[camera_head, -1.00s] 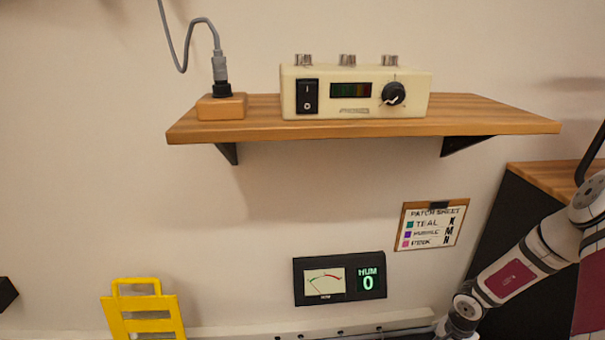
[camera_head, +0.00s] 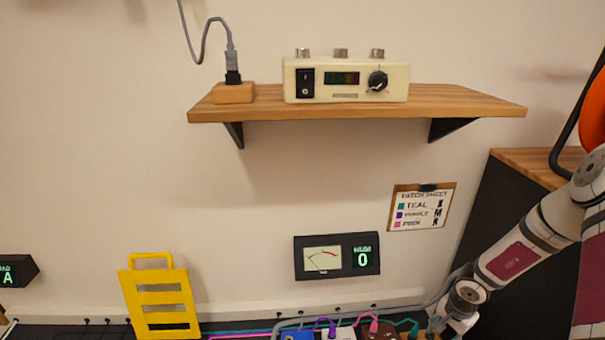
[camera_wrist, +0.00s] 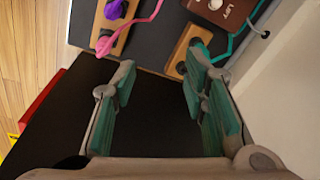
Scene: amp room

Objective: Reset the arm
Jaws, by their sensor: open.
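My gripper (camera_wrist: 160,95) is open and empty in the wrist view, its teal-padded fingers spread apart over a dark surface. Beyond the fingertips are a teal plug and cable (camera_wrist: 195,50) in a wooden block and a pink cable (camera_wrist: 128,25) at another block. In the head view my arm comes in from the right, with its wrist low by the pedals. The gripper's fingers are not clear there.
The wooden shelf (camera_head: 450,98) holds a cream amplifier (camera_head: 345,80). A patch sheet (camera_head: 421,207) and a hum meter (camera_head: 337,256) are on the wall. A yellow rack (camera_head: 160,300) stands left. Pedals (camera_head: 380,331) line the bottom edge. A dark cabinet (camera_head: 500,240) stands right.

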